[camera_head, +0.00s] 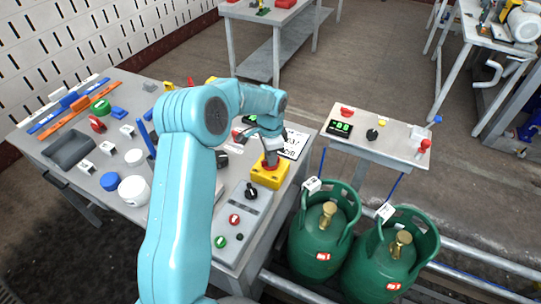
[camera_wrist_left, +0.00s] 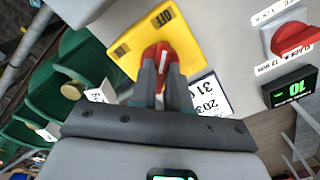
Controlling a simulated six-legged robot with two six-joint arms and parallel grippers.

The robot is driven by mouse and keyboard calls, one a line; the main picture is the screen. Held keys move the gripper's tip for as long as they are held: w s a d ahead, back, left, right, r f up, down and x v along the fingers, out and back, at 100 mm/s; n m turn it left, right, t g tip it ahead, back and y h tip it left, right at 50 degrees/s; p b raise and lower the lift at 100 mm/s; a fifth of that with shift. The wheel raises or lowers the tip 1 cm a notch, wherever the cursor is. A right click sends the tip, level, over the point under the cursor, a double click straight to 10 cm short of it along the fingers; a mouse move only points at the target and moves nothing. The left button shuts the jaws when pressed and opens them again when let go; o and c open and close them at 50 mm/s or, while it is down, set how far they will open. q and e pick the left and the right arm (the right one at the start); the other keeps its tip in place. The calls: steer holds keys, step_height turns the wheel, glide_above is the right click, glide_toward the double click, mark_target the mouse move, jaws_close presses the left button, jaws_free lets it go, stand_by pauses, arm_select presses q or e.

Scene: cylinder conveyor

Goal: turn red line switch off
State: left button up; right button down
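The red line switch (camera_head: 269,163) is a red knob on a yellow box (camera_head: 266,176) at the right end of the table in the head view. My left gripper (camera_head: 270,147) reaches down onto it from above. In the left wrist view, its two dark fingers (camera_wrist_left: 161,72) stand close on either side of the red handle (camera_wrist_left: 161,54) and appear shut on it. The yellow plate (camera_wrist_left: 183,38) carries the word OFF at its top corner; the handle's white mark points roughly towards that word. Other lettering is hidden behind the fingers. My right gripper is in neither view.
A grey panel (camera_head: 228,254) with a black knob and red and green buttons lies in front of the yellow box. A white card (camera_head: 294,145) lies behind it. A side stand (camera_head: 374,149) and green gas cylinders (camera_head: 321,263) are to the right. Several small parts crowd the table's left.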

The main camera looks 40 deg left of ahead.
arm_select(q)
steer(key=o, duration=0.4)
steer(key=shift+c, duration=0.2)
step_height(320, 180, up, 16)
steer(key=shift+r, duration=0.25)
steer(key=shift+s+d+f, duration=0.1)
stand_by(0.4)
